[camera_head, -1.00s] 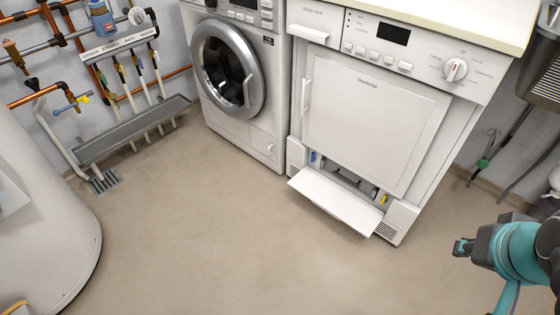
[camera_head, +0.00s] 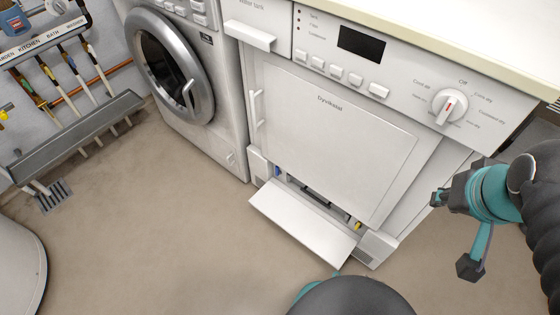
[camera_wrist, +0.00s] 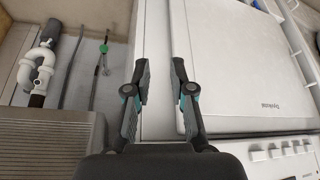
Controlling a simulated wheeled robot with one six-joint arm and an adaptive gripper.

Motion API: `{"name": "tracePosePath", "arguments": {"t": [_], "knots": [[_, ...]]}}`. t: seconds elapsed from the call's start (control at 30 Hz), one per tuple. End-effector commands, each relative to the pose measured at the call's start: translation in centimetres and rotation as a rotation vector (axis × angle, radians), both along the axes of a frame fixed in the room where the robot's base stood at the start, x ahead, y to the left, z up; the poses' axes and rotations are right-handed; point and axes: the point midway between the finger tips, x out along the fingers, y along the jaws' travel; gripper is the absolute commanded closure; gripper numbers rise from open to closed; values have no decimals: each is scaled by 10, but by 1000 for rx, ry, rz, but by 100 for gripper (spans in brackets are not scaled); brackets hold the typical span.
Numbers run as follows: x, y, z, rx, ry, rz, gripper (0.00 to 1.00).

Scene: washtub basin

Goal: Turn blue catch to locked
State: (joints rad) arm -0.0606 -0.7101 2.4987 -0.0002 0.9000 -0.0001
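The small blue catch (camera_head: 278,171) sits at the left end of the low opening in the dryer (camera_head: 345,110), under its door. A yellow catch (camera_head: 358,225) sits at the right end of that opening. The white flap (camera_head: 305,222) below is folded down. How the blue catch is turned is too small to tell. My gripper (camera_head: 438,198) is at the right, in front of the dryer's right side and well away from the blue catch. In the wrist view my gripper (camera_wrist: 160,75) is open and empty; no catch shows there.
A washing machine (camera_head: 185,80) with a round door stands left of the dryer. A pipe rack and grey trough (camera_head: 75,140) are at the far left, with a floor drain (camera_head: 52,195). The floor (camera_head: 165,235) before the machines is clear.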

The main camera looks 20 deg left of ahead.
Motion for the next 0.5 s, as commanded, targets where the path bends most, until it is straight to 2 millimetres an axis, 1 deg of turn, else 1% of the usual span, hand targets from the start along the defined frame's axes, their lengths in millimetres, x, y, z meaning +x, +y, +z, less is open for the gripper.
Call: {"name": "tracePosePath", "arguments": {"t": [0.03, 0.2, 0.5], "knots": [[3, 12, -9, -3, 37, 48, 77], [16, 48, -42, -42, 176, 194, 77], [32, 106, -99, -189, 384, 440, 77]]}}
